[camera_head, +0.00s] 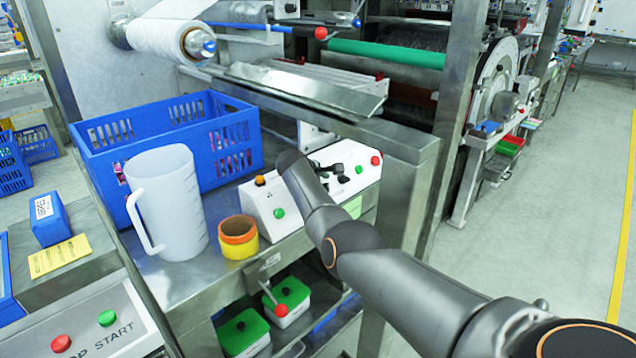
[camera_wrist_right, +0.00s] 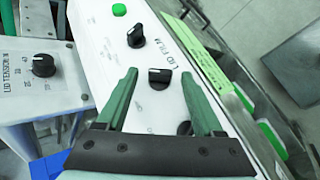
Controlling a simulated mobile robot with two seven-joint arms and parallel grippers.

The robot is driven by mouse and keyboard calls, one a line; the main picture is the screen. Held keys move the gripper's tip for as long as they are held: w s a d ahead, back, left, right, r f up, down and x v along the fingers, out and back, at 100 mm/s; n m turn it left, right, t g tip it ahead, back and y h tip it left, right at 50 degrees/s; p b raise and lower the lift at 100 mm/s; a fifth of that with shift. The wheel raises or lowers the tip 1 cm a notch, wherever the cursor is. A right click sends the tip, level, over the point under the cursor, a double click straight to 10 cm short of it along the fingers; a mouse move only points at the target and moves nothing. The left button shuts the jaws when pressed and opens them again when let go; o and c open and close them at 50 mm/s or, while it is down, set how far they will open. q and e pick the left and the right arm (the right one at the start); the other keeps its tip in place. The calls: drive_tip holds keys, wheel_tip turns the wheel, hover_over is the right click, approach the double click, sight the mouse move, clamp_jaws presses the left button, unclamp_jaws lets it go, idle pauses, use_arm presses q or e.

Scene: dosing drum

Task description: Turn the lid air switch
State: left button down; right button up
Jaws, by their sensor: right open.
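The white control panel (camera_wrist_right: 105,40) labelled LID FILM fills the middle of the right wrist view. It carries several black rotary switches: an upper one (camera_wrist_right: 136,36), a middle one (camera_wrist_right: 159,77), and a lower one (camera_wrist_right: 184,128) partly hidden near my right finger. I cannot read which is the lid air switch. My right gripper (camera_wrist_right: 159,74) is open, its two green fingers reaching over the panel with the middle switch between their tips. Contact cannot be told. In the head view the panel (camera_head: 366,179) is partly covered by my right arm. My left gripper is not in view.
A LID TENSION dial (camera_wrist_right: 43,65) sits on a neighbouring box. A green button (camera_wrist_right: 119,10) is on the panel's upper end. A blue crate (camera_head: 110,160), white jug (camera_head: 170,205) and yellow-orange tape rolls (camera_head: 238,238) stand on the steel bench left of my arm.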

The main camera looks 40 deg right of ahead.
drive_tip(key=shift+s+a+r+p, duration=0.15)
drive_tip(key=shift+a+r+p, duration=0.3)
drive_tip(key=shift+r+p, duration=0.1)
drive_tip(key=p+v, duration=0.1)
drive_tip(key=v, duration=1)
drive_tip(key=shift+p, duration=0.4)
drive_tip(key=shift+f, duration=0.15)
